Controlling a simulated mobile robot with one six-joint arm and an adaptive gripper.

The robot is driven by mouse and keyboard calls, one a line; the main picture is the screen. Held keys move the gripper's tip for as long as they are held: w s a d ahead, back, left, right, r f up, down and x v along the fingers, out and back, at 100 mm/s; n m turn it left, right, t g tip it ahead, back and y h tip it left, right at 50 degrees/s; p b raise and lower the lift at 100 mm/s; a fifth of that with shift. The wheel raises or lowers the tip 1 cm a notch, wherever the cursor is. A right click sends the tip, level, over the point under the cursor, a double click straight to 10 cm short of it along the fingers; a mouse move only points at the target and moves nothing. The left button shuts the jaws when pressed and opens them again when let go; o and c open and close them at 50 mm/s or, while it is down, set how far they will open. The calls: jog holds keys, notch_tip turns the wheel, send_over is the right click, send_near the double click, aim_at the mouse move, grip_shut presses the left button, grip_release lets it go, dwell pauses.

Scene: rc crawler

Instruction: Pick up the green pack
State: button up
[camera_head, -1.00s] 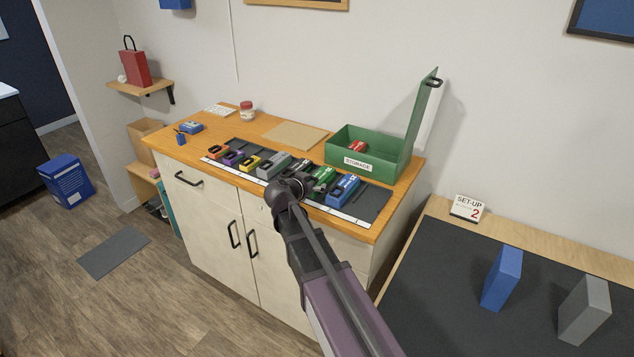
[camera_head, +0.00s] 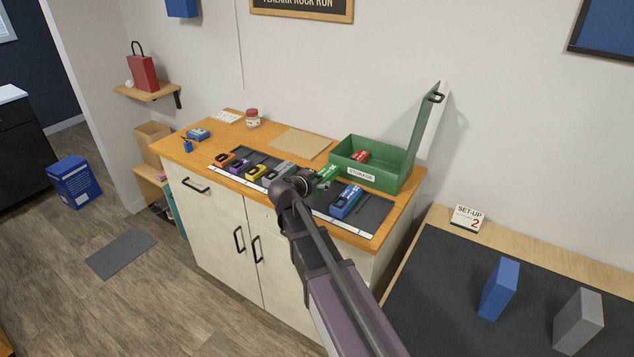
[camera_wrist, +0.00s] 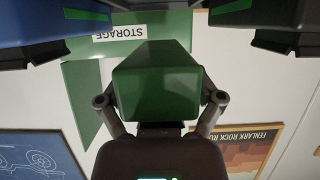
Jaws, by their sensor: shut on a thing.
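The green pack (camera_head: 327,173) is held in my gripper (camera_head: 305,184), above the dark mat on the wooden cabinet top. In the wrist view the green pack (camera_wrist: 157,82) fills the middle, with my gripper's fingers (camera_wrist: 160,100) closed on its two sides. In the head view my wrist hides part of the pack and the fingers. The pack appears in front of the green storage box, near its left front corner.
The open green storage box (camera_head: 392,182) holds a red pack (camera_head: 360,155). A blue pack (camera_head: 346,200) stands right of my gripper; grey (camera_head: 279,170), yellow (camera_head: 256,172), purple and orange packs stand left. The box lid (camera_head: 425,127) stands upright.

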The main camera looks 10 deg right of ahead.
aim_at(321, 175)
jog(key=shift+r+p, duration=2.1)
jog(key=shift+r, duration=0.45)
jog(key=shift+d, duration=0.1)
jog(key=shift+d, duration=0.3)
jog(key=shift+s, duration=0.1)
